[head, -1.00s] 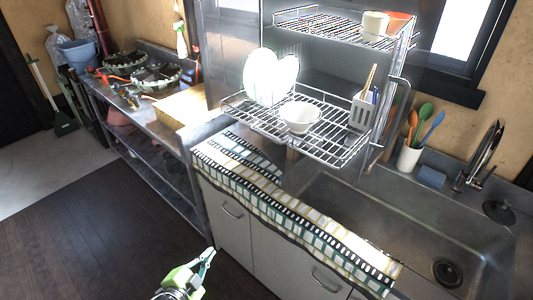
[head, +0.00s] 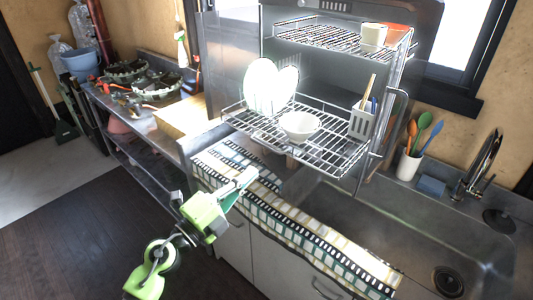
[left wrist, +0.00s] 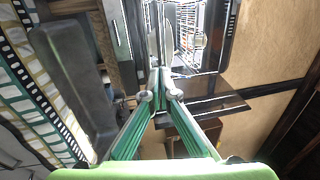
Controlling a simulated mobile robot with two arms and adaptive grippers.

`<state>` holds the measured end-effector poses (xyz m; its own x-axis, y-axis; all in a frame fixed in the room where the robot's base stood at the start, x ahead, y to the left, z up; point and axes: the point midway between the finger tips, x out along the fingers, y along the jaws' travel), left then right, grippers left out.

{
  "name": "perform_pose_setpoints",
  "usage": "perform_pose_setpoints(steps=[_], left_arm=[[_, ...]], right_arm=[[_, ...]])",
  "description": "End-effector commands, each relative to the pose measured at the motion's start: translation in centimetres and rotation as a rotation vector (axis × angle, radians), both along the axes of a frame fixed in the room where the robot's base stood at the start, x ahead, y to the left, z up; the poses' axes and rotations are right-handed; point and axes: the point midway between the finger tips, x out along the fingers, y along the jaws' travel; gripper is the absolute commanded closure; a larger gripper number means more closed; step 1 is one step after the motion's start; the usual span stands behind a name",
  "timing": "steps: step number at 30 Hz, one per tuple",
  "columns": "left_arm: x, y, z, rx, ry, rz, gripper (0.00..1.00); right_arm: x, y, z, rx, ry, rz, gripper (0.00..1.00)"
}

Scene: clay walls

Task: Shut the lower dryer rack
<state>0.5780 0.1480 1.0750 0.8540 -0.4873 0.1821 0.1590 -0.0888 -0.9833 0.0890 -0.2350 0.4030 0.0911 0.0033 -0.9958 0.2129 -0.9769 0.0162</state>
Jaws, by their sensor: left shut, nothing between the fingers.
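The lower dryer rack (head: 330,160) is a wire shelf pulled out of the tall metal cabinet, over the counter. It carries upright white plates (head: 262,87), a white bowl (head: 300,125) and a grey utensil holder (head: 361,122). My left gripper (head: 248,177) is shut and empty, in front of and below the rack's left front part in the head view, apart from it in the picture. The left wrist view shows its fingers (left wrist: 162,84) together, with part of a wire rack (left wrist: 188,28) beyond. My right gripper is not in view.
The upper rack (head: 330,37) holds a cream cup (head: 373,35) and is also out. A patterned cloth (head: 300,218) covers the counter's front edge beneath the racks. The sink (head: 390,235) lies to the right, with a utensil crock (head: 408,165) behind it.

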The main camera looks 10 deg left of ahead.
Motion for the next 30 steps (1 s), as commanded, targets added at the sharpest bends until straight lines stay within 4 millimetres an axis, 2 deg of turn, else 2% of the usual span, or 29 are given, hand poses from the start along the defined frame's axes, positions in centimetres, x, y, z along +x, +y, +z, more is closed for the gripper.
perform_pose_setpoints(steps=[1,6,12,30], left_arm=[[1.1,-0.7,0.7,-0.004,-0.001,-0.002,1.0],[3.8,-2.2,1.1,-0.003,-0.002,0.0,1.0],[5.6,-3.2,1.2,-0.003,0.001,-0.001,1.0],[6.3,-3.6,1.3,-0.002,0.001,0.0,1.0]], right_arm=[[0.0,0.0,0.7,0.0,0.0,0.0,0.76],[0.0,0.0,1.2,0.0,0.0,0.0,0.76],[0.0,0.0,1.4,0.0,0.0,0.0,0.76],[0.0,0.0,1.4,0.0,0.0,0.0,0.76]])
